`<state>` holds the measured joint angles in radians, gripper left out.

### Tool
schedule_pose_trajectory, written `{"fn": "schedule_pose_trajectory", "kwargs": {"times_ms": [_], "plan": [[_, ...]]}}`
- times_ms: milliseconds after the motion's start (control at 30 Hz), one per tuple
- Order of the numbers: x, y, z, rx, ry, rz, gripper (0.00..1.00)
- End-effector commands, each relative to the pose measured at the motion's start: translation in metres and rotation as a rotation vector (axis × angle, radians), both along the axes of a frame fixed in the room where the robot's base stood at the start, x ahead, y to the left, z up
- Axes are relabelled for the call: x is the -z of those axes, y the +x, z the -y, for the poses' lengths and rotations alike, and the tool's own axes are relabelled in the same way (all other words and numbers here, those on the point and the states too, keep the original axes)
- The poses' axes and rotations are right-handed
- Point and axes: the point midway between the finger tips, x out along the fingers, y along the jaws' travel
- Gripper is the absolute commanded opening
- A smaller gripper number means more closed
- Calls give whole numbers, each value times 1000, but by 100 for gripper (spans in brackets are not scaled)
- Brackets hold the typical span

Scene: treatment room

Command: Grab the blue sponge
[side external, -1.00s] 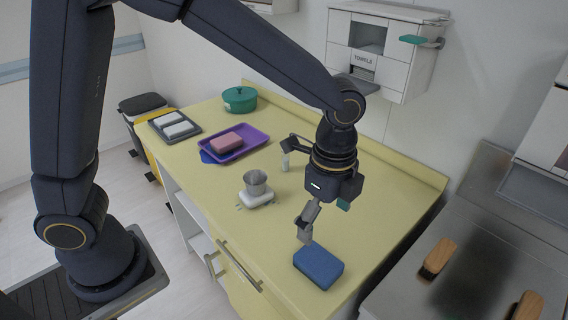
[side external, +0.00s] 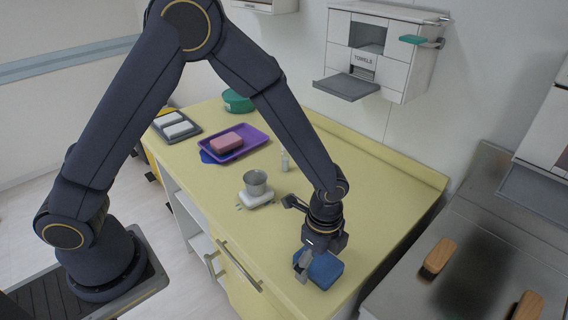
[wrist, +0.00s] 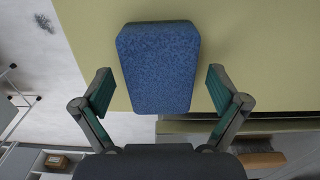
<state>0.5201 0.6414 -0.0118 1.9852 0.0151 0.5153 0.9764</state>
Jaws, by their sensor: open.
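The blue sponge (side external: 325,269) lies on the yellow counter near its front right end. In the wrist view the sponge (wrist: 158,66) sits ahead of my gripper (wrist: 158,95), between the lines of its two fingers. My gripper (side external: 300,236) is open, low over the counter at the sponge. The fingers stand apart on either side of the sponge's near part with a gap on each side. In the side view my gripper hides part of the sponge.
A metal cup (side external: 256,183) on a white block stands on the counter (side external: 380,190). Farther back are a purple tray (side external: 255,139) with a pink sponge (side external: 227,141), a small bottle (side external: 284,162) and a green pot (side external: 238,101). A steel surface with wooden-handled items is at right.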

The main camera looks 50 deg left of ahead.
Motion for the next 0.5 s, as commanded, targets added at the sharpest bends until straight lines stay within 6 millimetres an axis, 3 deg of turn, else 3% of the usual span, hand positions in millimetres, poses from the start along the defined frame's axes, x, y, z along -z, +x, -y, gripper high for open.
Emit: {"fn": "schedule_pose_trajectory", "kwargs": {"times_ms": [167,500], "plan": [[0,0,0,0,0,0,97],[0,0,0,0,0,0,61]]}}
